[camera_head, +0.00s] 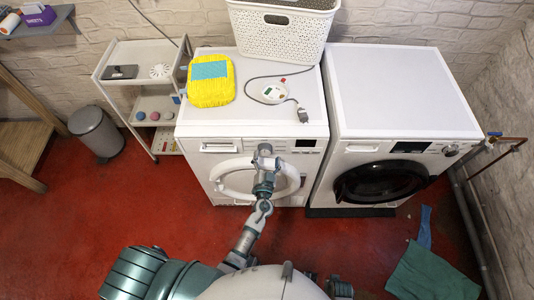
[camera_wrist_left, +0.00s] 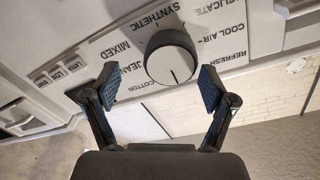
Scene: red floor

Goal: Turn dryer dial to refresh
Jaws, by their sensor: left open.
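The dial (camera_wrist_left: 170,60) is a round dark knob with a grey face and a dark pointer line. In the left wrist view, labels ring it, including REFRESH (camera_wrist_left: 228,62) to its right and COTTON, JEANS and MIXED to its left. The pointer line faces down in that view, between COTTON and REFRESH. My left gripper (camera_wrist_left: 159,87) is open, one finger on each side of the dial, with gaps visible. In the head view, the left gripper (camera_head: 265,151) is at the front panel of the left white machine (camera_head: 225,131) and hides its dial.
A second white machine (camera_head: 400,95) with a dark round door stands to the right. A white basket (camera_head: 283,35), a yellow pack (camera_head: 211,90) and a corded device (camera_head: 274,92) sit on top. Cloths (camera_head: 432,275) lie on the red floor at right.

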